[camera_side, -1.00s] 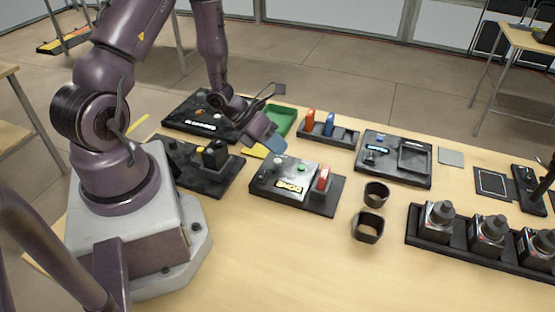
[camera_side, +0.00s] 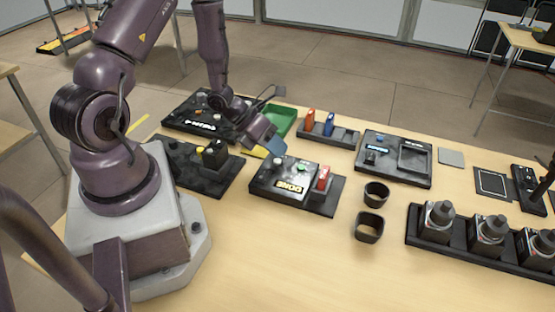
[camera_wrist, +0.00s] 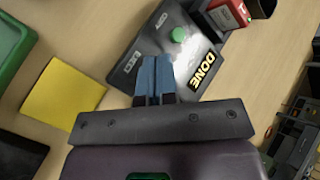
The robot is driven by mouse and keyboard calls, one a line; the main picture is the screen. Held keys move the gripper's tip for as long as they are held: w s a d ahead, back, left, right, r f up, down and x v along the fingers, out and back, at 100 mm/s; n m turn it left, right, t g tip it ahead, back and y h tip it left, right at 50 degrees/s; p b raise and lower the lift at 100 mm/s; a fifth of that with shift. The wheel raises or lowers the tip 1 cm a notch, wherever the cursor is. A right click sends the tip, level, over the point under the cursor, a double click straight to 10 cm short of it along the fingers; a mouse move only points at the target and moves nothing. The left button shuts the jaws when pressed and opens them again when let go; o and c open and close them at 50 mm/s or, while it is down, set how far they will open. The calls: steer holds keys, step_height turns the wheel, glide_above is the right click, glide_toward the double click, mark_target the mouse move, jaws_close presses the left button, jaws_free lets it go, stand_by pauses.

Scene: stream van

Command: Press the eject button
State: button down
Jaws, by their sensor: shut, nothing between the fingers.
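A black device (camera_side: 320,199) with a lit yellow DONE display (camera_side: 289,188) stands mid-table. It also shows in the wrist view (camera_wrist: 208,42). A round green button (camera_wrist: 178,34) sits on its top, also visible in the side view (camera_side: 301,168). A red block (camera_side: 323,178) stands at its right end.
A yellow sheet (camera_wrist: 63,92) and a green tray (camera_side: 281,120) lie beside the device. A black unit with a yellow knob (camera_side: 197,168) is at left. Behind stands a rack with orange and blue blocks (camera_side: 343,136). Two dark cups (camera_side: 369,228) stand at right.

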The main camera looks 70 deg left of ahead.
mark_target(277, 159)
steer(key=shift+f, duration=0.6)
stand_by(0.6)
steer(key=shift+r, duration=0.85)
steer(key=shift+r, duration=2.55)
